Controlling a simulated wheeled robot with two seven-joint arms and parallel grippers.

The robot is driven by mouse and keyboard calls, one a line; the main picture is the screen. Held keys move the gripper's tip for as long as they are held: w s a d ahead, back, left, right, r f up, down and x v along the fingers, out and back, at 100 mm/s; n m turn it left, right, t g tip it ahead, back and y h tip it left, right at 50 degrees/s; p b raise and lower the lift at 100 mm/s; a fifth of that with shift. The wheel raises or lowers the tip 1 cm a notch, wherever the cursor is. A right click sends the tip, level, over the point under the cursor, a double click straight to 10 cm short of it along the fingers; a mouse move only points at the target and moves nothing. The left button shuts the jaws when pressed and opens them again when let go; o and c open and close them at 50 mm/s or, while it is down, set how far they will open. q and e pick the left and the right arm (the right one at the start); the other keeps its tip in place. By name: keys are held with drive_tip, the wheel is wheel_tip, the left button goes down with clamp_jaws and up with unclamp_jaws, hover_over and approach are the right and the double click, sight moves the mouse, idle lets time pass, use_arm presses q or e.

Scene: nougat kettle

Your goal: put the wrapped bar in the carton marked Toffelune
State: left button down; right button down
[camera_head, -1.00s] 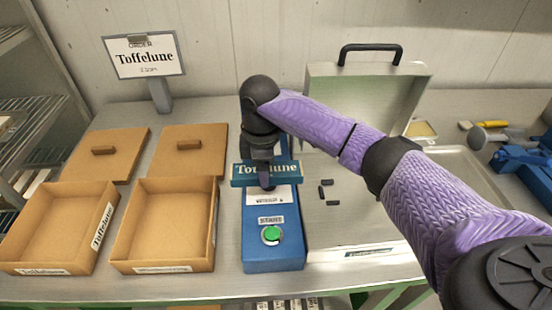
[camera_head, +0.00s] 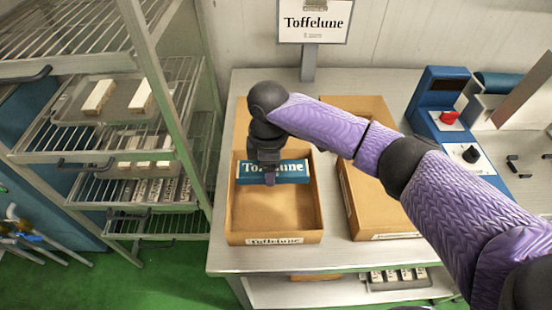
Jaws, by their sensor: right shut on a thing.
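The wrapped bar (camera_head: 292,171) has a blue wrapper with white "Toffelune" lettering. My right gripper (camera_head: 268,180) is shut on it, and the gripper hides part of the lettering. The bar is held over the back part of an open cardboard carton (camera_head: 274,239) whose front label reads Toffelune. I cannot tell whether the bar touches the carton's floor. The rest of the carton looks empty. My left gripper is not in view.
A second open carton (camera_head: 396,237) stands to the right, partly behind my right arm. An order sign (camera_head: 315,21) reading Toffelune stands at the back. A wire rack (camera_head: 150,100) with trays stands left of the table. A blue machine (camera_head: 437,105) stands at the right.

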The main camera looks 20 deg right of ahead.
drive_tip(key=shift+a+f, duration=0.1)
drive_tip(key=shift+a, duration=0.1)
drive_tip(key=f+b, duration=0.6)
drive_tip(key=b, duration=0.1)
drive_tip(key=shift+d, duration=0.25)
drive_tip(key=shift+f, duration=1.35)
drive_tip(key=shift+r, duration=0.1)
drive_tip(key=shift+p, duration=0.4)
